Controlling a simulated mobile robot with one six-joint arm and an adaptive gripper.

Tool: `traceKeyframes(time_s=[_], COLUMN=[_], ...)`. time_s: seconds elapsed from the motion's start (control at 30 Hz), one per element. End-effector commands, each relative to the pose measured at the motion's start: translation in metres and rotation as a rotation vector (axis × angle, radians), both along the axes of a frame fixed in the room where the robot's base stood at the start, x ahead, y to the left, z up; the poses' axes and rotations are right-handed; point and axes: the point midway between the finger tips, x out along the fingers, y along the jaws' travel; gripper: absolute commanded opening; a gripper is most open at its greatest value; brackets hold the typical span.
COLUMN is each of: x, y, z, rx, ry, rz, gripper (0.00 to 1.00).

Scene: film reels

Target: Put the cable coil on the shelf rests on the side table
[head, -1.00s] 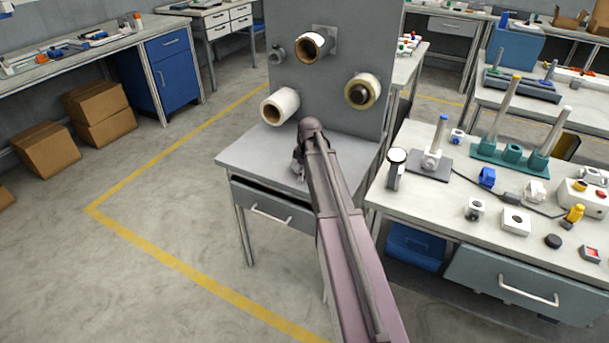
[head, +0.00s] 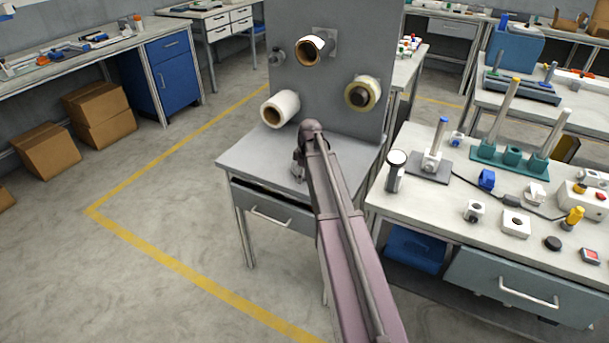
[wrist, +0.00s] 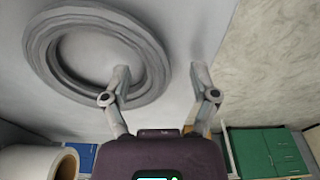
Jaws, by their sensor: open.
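A grey cable coil (wrist: 42,50), a flat ring of several turns, lies on a pale surface at the upper left of the wrist view. My gripper (wrist: 160,72) is open and empty. Its left finger overlaps the coil's lower right part in the picture, and its right finger is outside the ring. Part of the rim shows between the fingers; I cannot tell the height gap. In the head view my gripper (head: 298,168) is over the small grey table (head: 245,165), mostly hidden by my arm. I cannot make out the coil there.
A grey upright panel (head: 350,80) stands on the small table, with a white roll (head: 284,105), a second roll (head: 312,48) and a yellowish roll (head: 364,90) on it. A cluttered workbench (head: 420,205) stands close at the right.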

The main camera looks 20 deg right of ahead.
Motion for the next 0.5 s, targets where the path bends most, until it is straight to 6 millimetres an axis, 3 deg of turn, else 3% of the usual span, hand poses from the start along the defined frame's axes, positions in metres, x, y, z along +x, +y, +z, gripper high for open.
traceKeyframes(time_s=[0.5], x=[-0.004], y=[-0.003], z=[0.041], rx=[0.000], ry=[0.000], rz=[0.000], gripper=[0.77])
